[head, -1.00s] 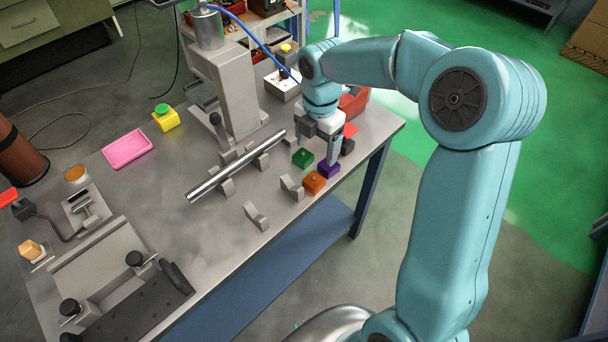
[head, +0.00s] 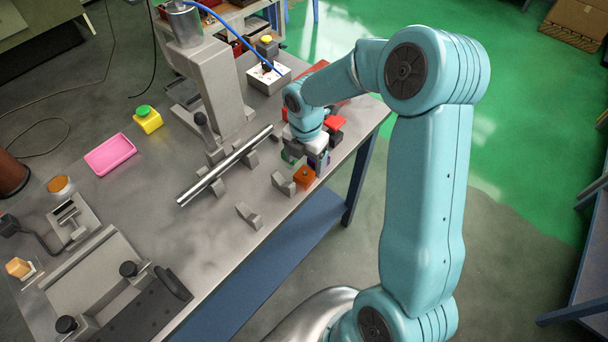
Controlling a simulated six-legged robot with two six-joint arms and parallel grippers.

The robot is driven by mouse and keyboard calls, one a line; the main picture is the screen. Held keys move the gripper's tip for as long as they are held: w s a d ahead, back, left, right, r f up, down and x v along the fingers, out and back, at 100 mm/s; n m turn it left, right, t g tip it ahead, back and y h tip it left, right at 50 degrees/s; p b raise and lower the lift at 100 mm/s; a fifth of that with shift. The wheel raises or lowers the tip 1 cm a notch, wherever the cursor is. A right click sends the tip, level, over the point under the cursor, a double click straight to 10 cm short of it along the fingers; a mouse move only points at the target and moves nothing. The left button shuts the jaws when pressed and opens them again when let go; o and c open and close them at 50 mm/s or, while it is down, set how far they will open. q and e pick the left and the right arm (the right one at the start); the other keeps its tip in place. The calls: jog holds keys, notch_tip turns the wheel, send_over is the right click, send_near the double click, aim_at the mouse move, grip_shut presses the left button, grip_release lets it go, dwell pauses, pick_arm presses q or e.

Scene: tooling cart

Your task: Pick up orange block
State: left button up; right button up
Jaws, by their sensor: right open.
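The orange block (head: 304,178) sits on the metal table (head: 200,245) near its right front edge, with a small round feature on its top. My right gripper (head: 306,161) points down just behind the orange block, and its jaws are open. I cannot tell whether a finger touches the block. A green block (head: 288,156) shows partly to the left of the gripper. A purple block is mostly hidden behind the gripper. My left gripper is not in view.
A red block (head: 335,122) lies behind the gripper. Grey V-shaped supports (head: 283,184) stand left of the orange block, and a steel rod (head: 225,165) rests on similar ones. A pink tray (head: 110,154) is farther left. The table's front centre is clear.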

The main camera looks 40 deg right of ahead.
aim_at(305, 171)
jog(key=shift+s+f, duration=0.15)
jog(key=shift+f, duration=0.25)
notch_tip(305, 171, down, 4)
jog(key=shift+a+f+p, duration=0.1)
jog(key=shift+f+p, duration=0.15)
jog(key=shift+p, duration=0.2)
jog(key=shift+r, duration=0.1)
jog(key=shift+c, duration=1.2)
jog(key=c, duration=1)
jog(key=shift+c, duration=0.2)
jog(key=shift+r, duration=0.1)
notch_tip(305, 171, up, 20)
jog(key=shift+b, duration=0.45)
